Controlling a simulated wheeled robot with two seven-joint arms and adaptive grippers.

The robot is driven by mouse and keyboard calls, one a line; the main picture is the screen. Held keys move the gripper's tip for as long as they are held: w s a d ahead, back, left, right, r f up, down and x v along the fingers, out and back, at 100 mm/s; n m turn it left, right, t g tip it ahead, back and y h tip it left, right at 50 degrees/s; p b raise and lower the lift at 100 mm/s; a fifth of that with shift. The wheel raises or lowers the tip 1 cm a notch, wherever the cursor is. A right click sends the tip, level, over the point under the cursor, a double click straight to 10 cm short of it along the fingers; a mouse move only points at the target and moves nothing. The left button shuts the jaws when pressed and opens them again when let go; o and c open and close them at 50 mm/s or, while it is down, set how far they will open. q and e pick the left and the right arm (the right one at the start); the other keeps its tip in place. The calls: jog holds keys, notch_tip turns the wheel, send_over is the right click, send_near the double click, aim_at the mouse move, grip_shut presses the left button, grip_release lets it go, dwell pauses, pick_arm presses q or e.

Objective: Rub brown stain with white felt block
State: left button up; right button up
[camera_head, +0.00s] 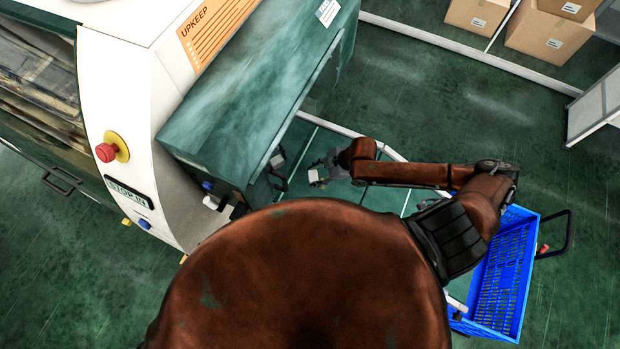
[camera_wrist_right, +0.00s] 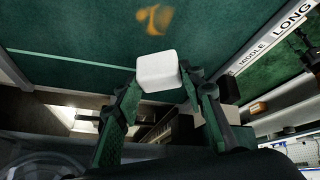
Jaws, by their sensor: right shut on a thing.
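The white felt block (camera_wrist_right: 158,70) is held between the fingertips of my right gripper (camera_wrist_right: 163,88) in the right wrist view. In the head view my right gripper (camera_head: 320,174) is small, beside the open end of the green machine housing; the block is hard to make out there. The brown stain (camera_wrist_right: 155,18) is an orange-brown smear on a green surface (camera_wrist_right: 70,50), beyond the block at the top of the wrist view. A green gap shows between block and stain in the picture. I cannot tell whether the block touches the surface. My left gripper is not seen.
The white and green machine (camera_head: 250,95) with a red stop button (camera_head: 107,152) stands at left. A blue basket (camera_head: 500,275) is at lower right. Cardboard boxes (camera_head: 545,38) sit at upper right. A label strip reading MIDDLE LONG (camera_wrist_right: 270,42) runs along the surface's right side.

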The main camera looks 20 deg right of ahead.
notch_tip(320, 180, up, 2)
jog(key=shift+w+r, duration=0.1)
jog(key=shift+w, duration=0.05)
jog(key=shift+r, duration=0.9)
